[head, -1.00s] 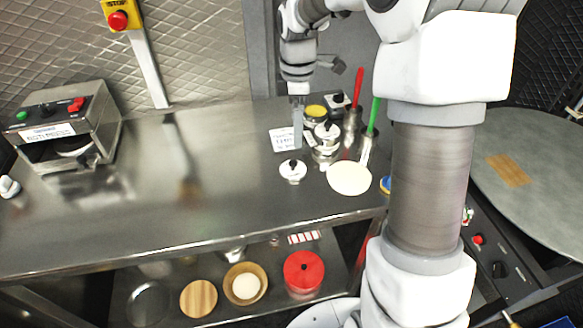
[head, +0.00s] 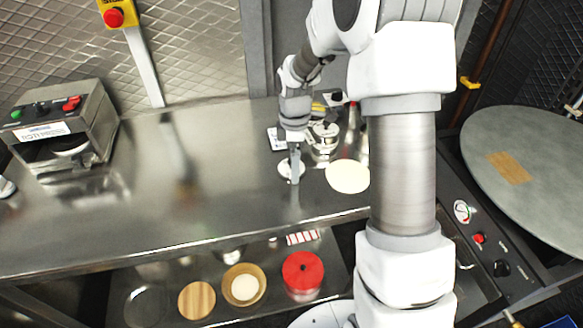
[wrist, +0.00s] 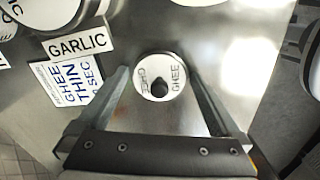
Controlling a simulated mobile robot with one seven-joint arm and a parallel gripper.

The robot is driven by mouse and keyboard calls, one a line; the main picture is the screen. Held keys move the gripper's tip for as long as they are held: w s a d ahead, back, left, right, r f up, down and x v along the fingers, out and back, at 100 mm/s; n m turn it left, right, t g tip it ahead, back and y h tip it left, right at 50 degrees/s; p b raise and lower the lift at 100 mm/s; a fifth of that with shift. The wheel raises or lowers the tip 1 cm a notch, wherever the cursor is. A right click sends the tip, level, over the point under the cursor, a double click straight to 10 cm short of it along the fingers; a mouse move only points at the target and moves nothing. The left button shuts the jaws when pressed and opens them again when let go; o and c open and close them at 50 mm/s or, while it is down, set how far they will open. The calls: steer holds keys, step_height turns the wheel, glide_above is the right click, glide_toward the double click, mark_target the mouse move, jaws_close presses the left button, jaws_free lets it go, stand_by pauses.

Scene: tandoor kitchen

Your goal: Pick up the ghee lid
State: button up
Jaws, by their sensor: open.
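The ghee lid (wrist: 160,76) is a white disc with a black knob and the word GHEE on it. It lies flat on the steel counter. In the head view the lid (head: 284,169) is partly hidden behind my gripper (head: 293,180). In the wrist view my gripper (wrist: 165,98) is open and empty. Its two fingers point toward the lid, one on each side of the knob, which sits between them in the picture. I cannot tell whether the fingers touch the lid.
A GARLIC label (wrist: 80,44) and a GHEE THIN card (wrist: 68,84) lie left of the lid in the wrist view. A round pale flatbread-like disc (head: 347,176) lies right of the lid. The counter (head: 215,150) is clear to the left.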

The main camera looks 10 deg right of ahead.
steer(key=shift+c, duration=0.3)
steer(key=c, duration=0.9)
steer(key=shift+r, duration=0.15)
